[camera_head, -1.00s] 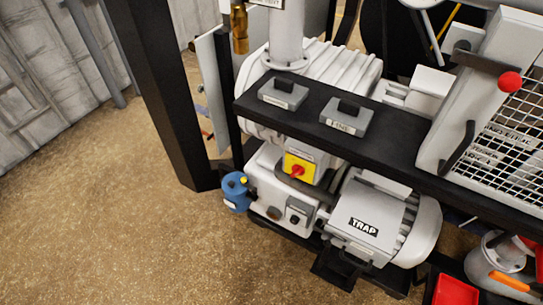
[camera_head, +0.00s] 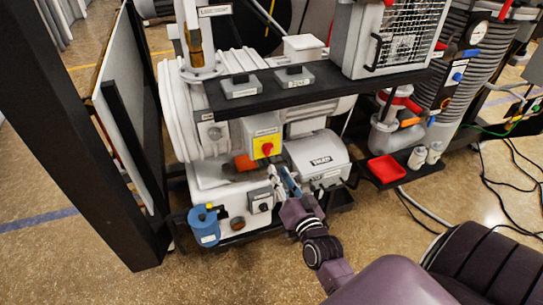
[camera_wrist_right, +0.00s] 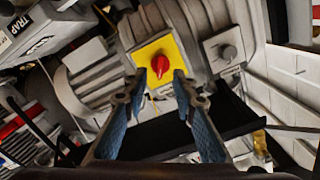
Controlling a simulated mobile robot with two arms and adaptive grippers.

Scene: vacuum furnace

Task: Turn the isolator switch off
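The isolator switch is a red rotary knob on a yellow plate (camera_head: 267,147), fixed to a light grey box on the front of the pump. In the right wrist view the red knob (camera_wrist_right: 160,64) faces the camera; its exact turn angle is hard to read. My right gripper (camera_head: 281,180) is in front of the machine, a little below and to the right of the switch. In the right wrist view its blue-padded fingers (camera_wrist_right: 160,88) are spread apart with nothing between them. The knob appears just beyond the fingertips, seemingly untouched. My left gripper is not in view.
A black shelf (camera_head: 350,82) with two grey switch boxes runs above the switch. The TRAP housing (camera_head: 318,157) is to the right of my gripper. A grey box with a dark knob (camera_head: 260,200) and a blue canister (camera_head: 205,226) are below. A black post (camera_head: 80,150) stands left.

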